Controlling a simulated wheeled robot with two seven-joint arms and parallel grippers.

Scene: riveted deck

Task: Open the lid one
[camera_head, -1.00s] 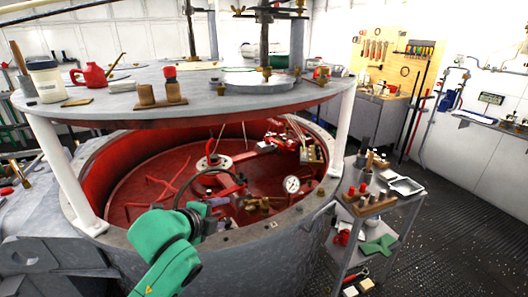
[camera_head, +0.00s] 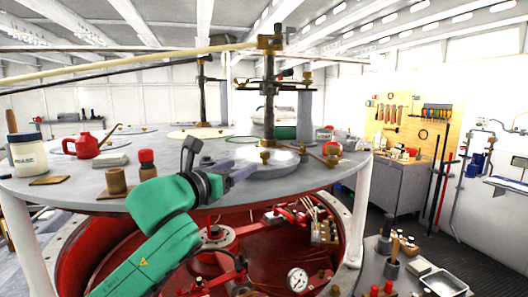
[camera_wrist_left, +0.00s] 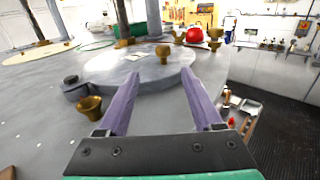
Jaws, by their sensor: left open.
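The lid (camera_head: 285,168) is a round grey disc on the raised round grey top. A small brass knob (camera_head: 265,156) stands on it. The lid (camera_wrist_left: 125,72) and its knob (camera_wrist_left: 162,54) also show in the left wrist view. My left gripper (camera_head: 243,166) reaches over the top from the front, at the lid's near left side. In the left wrist view its two purple fingers (camera_wrist_left: 162,74) are apart and empty, with the knob just beyond the tips, roughly centred between them. My right gripper is not in view.
A dark upright post (camera_head: 269,105) stands behind the knob. A red jug (camera_head: 88,144), a white jar (camera_head: 27,154) and a red-capped bottle (camera_head: 147,165) stand at the left. A small cart (camera_head: 400,275) is at the lower right. Below the top is an open red tub (camera_head: 150,255).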

